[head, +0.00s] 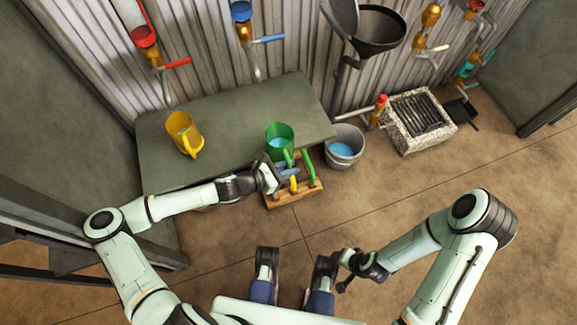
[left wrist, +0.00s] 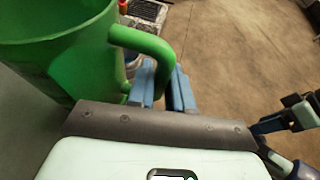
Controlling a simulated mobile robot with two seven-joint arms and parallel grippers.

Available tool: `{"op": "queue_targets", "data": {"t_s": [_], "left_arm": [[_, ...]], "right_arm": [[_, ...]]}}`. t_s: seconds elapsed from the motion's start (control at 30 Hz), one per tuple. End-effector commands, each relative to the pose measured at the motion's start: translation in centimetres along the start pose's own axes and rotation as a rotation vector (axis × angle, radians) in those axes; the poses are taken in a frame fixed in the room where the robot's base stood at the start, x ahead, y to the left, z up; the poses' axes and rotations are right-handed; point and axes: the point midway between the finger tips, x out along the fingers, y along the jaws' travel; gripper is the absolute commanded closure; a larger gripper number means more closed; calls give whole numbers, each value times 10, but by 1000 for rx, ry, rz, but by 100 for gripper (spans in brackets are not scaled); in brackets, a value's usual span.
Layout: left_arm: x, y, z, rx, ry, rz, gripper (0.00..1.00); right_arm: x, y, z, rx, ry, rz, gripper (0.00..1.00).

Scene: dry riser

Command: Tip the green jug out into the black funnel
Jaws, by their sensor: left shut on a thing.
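The green jug (head: 280,133) stands upright at the front edge of the grey-green bench, with blue liquid inside. Its handle faces me. My left gripper (head: 286,172) is at that handle. In the left wrist view, the blue fingers (left wrist: 165,88) are shut on the handle (left wrist: 158,55), and the jug body (left wrist: 60,50) fills the upper left. I cannot tell whether its base touches the bench. The black funnel (head: 380,27) is on the wall side at the upper right, its mouth facing up. My right gripper (head: 343,284) is low in front, away from the jug; its fingers are too small to read.
A yellow jug (head: 184,134) stands on the bench (head: 225,127). A wooden caddy (head: 300,192) with coloured handles is below the green jug. A grey bucket (head: 344,145) of blue liquid and a stone drain (head: 418,120) are to its right. Taps line the wall. Floor at right is clear.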

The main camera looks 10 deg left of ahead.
Motion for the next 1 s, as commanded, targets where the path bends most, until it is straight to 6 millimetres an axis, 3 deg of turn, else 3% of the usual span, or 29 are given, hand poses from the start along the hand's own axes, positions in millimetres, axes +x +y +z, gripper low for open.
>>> {"op": "queue_targets", "data": {"t_s": [1.0], "left_arm": [[-10,-60,-2,1,-4,-2,100]], "right_arm": [[-28,-9,-3,-3,9,-4,41]]}}
